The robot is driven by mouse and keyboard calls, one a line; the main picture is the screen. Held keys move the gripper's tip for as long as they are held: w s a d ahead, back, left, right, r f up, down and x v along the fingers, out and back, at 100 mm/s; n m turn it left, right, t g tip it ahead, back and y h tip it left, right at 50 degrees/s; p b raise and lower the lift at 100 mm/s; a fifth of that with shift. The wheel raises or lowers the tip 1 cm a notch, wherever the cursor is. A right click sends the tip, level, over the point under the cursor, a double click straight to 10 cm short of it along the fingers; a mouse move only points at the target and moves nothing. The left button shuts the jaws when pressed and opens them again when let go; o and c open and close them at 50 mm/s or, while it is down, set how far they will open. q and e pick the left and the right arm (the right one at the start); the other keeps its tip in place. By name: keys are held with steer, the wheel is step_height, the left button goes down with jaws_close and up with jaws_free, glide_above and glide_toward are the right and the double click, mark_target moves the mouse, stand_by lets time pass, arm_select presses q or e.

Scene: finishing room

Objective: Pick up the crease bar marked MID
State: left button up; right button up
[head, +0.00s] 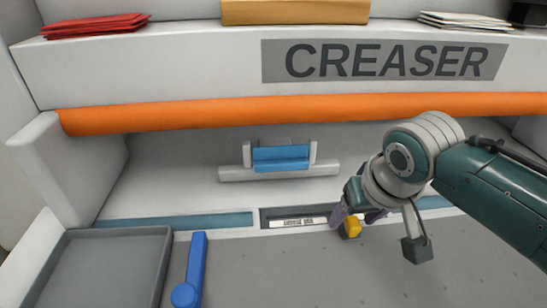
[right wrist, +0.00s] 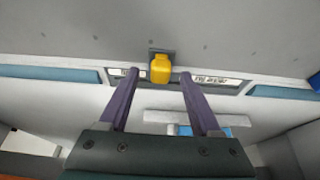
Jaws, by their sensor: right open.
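A dark slot or bar (head: 268,218) with a white label (head: 292,223) lies at the front edge of the creaser bed; its lettering is too small to read, so I cannot confirm MID. A yellow knob (head: 352,228) on a dark block stands at its right part. In the right wrist view the yellow knob (right wrist: 160,69) lies between the fingertips, with label pieces on both sides. My right gripper (head: 356,213) is open, its purple fingers either side of the knob; I cannot tell whether they touch it. My left gripper is not in view.
An orange roller (head: 300,108) spans the machine above the bed. A blue piece in a grey holder (head: 280,158) sits behind the slot. A blue lever (head: 194,265) and a grey tray (head: 160,238) are at the lower left. The grey surface (head: 300,270) in front is clear.

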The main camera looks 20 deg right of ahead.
steer(key=shift+w+f, duration=0.1)
steer(key=shift+f, duration=0.05)
jaws_close()
stand_by(0.4)
